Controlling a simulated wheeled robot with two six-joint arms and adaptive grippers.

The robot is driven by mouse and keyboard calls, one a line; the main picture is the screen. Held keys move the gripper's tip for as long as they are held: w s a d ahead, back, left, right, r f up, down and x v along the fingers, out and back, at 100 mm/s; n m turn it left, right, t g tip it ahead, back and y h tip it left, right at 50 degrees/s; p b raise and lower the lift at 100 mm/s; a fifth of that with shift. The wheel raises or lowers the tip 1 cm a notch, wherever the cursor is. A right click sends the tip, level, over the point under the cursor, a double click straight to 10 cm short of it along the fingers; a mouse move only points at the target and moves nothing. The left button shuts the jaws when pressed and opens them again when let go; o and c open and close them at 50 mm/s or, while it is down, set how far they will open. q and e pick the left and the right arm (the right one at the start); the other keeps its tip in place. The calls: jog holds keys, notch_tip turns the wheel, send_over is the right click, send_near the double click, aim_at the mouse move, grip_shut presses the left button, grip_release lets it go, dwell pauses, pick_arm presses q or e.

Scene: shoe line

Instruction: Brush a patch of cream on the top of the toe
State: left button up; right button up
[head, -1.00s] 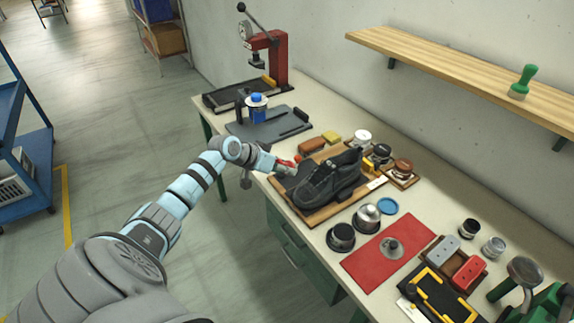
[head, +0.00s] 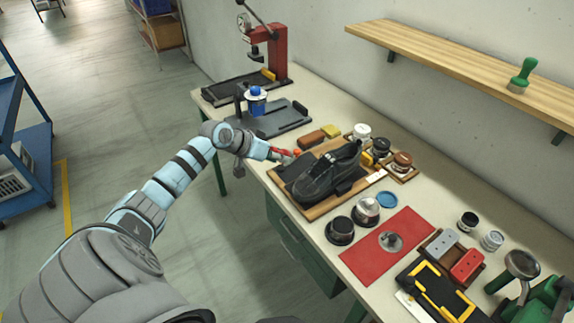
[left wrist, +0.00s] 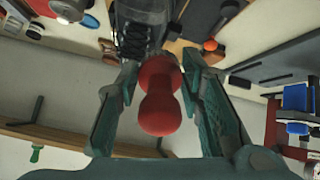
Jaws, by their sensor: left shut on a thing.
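The black lace-up shoe (head: 328,176) lies on a wooden board with a dark mat (head: 289,171) on the bench. Its laces also show at the top of the left wrist view (left wrist: 133,40). My left gripper (head: 284,155) is at the left side of the shoe, low over the board's far left part. It is shut on a rounded red handle (left wrist: 160,95), which points toward the shoe. The working end beyond the handle is mostly hidden, so I cannot tell whether it touches the shoe. No cream patch is discernible on the toe. My right gripper is out of view.
Jars (head: 380,147), a brown brush (head: 311,139) and a yellow block (head: 331,131) stand behind the board. Dark round tins (head: 340,231) and a red mat (head: 372,262) lie in front. A grey plate with a blue-capped container (head: 257,103) is farther back.

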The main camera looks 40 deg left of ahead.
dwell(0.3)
pick_arm(q)
jog(key=w+f+b, duration=0.3)
jog(key=f+b, duration=0.3)
jog(key=f, duration=0.1)
jog(key=shift+w+d+b, duration=0.15)
jog(key=shift+d+b, duration=0.2)
jog(key=shift+d, duration=0.1)
jog(key=shift+w+d+f+b, duration=0.1)
jog(key=shift+w+f+b, duration=0.2)
jog(key=shift+f+b, duration=0.4)
dwell(0.4)
